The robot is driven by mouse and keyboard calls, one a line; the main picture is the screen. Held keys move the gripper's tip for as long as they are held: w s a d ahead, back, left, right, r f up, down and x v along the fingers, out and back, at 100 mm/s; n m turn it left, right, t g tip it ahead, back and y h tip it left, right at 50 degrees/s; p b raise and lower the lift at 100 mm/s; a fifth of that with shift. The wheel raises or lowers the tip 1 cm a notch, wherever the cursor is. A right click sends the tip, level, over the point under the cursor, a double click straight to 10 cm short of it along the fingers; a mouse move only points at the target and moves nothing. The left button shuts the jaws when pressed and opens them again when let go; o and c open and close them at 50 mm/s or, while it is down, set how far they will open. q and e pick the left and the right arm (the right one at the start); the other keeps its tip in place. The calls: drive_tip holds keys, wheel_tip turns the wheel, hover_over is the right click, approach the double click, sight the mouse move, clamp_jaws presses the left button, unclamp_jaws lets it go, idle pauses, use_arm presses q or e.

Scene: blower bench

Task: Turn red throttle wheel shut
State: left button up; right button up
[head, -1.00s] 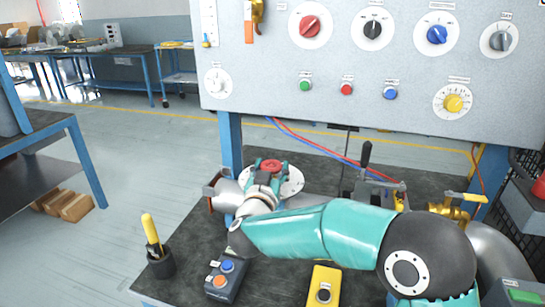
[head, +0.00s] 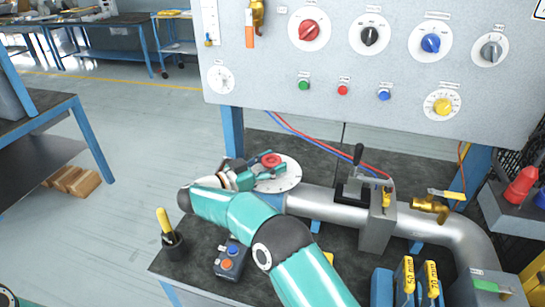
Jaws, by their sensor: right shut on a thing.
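The red throttle wheel (head: 271,160) sits above a round white dial plate (head: 287,174) on the grey pipe (head: 325,205). My right gripper (head: 265,167) is shut on the wheel, with its fingers around the red rim. My right arm comes up from the bottom and reaches the wheel from the left. The gripper hides part of the wheel and the left part of the dial plate. The dial markings are too small to read. My left gripper is out of view.
A lever gate (head: 378,215) and brass valve (head: 430,206) stand along the pipe to the right. The knob panel (head: 270,85) rises behind the bench.

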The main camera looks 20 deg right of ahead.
drive_tip(key=shift+f+m+g+h+p, duration=0.1)
drive_tip(key=shift+m+g+h+p, duration=0.2)
drive_tip(key=shift+m+g+p, duration=0.7)
drive_tip(key=shift+g, duration=0.5)
drive_tip(key=o, duration=1.2)
drive_tip(key=shift+s, duration=0.1)
drive_tip(key=shift+c, duration=0.2)
